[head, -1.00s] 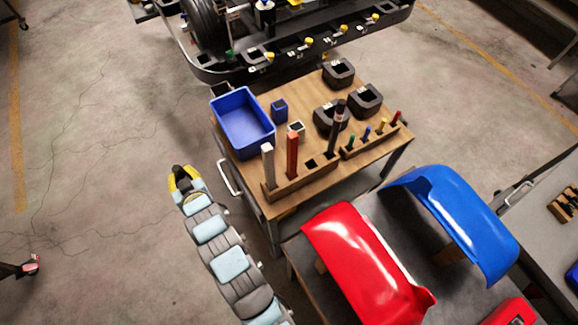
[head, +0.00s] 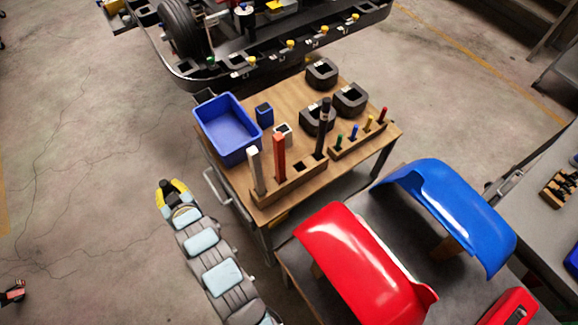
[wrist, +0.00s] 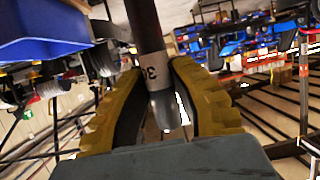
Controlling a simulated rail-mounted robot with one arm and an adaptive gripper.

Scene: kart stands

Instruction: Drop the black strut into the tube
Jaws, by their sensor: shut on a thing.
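My gripper (head: 172,191) has yellow fingers and is left of the wooden table in the head view, apart from it. In the wrist view its fingers (wrist: 155,105) are shut around a dark strut (wrist: 144,25) with a grey-brown band marked 3 and a rounded end. The head view barely shows this strut at the fingers. Another black strut (head: 322,135) stands upright in the wooden rack (head: 290,190).
A blue bin (head: 232,152) stands on the table's (head: 285,97) left corner. White (head: 256,170) and red (head: 280,157) struts stand in the rack. Several black blocks are behind. A kart frame (head: 215,72) is beyond; red (head: 360,265) and blue (head: 460,215) shells lie at front right.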

